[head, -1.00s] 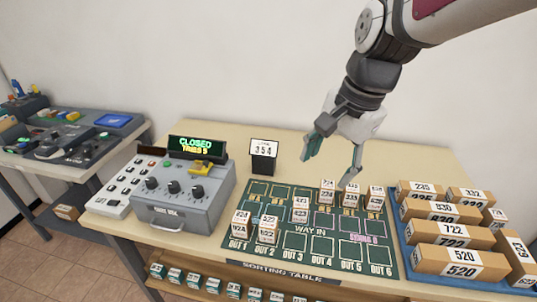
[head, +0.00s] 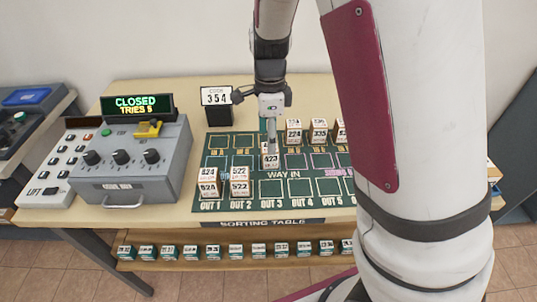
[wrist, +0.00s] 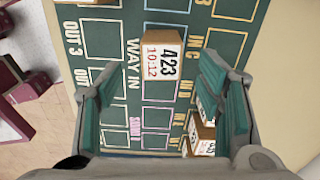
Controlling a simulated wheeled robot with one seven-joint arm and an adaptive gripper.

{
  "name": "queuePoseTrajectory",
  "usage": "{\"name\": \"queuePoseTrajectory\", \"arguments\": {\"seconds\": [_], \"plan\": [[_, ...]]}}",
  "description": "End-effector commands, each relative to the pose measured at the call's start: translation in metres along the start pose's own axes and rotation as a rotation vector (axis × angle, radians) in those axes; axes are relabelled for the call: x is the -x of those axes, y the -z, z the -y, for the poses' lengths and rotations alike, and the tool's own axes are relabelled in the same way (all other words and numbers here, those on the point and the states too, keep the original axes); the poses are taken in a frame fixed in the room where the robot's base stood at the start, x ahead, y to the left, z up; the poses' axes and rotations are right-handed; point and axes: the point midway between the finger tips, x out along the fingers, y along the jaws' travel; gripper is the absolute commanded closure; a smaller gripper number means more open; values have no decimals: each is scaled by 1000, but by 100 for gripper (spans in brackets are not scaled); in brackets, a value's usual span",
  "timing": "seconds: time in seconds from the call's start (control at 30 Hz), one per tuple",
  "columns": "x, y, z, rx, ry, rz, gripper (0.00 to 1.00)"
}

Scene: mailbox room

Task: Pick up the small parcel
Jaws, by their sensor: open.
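Several small white-and-brown parcels with printed numbers stand on the green sorting mat (head: 245,143). The parcel marked 423 (head: 270,160) stands in the middle of the mat; in the wrist view its label (wrist: 162,60) faces up, between and a little beyond my fingertips. My gripper (head: 270,135) is above this parcel, pointing down. In the wrist view my gripper (wrist: 160,78) is open and empty, with one finger on each side of the parcel. I cannot tell the exact height gap. Parcels 824 (head: 208,182) and 522 (head: 239,182) stand at the front left.
Parcels 224 (head: 293,132) and 335 (head: 319,131) stand behind and right of 423. A grey control box (head: 130,165) and a black code stand reading 354 (head: 217,105) are to the left. My arm hides the table's right side. More small parcels (head: 213,251) line the shelf below.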

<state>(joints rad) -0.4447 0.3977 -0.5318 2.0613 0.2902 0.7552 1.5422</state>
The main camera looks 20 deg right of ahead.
Motion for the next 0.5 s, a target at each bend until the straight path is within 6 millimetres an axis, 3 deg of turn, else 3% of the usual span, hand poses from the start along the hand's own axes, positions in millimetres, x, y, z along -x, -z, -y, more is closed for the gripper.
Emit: {"name": "queuePoseTrajectory", "arguments": {"seconds": [0.27,0.5], "plan": [[-23,0,0,0,0,0,39],[-56,2,2,-2,-2,-1,39]]}}
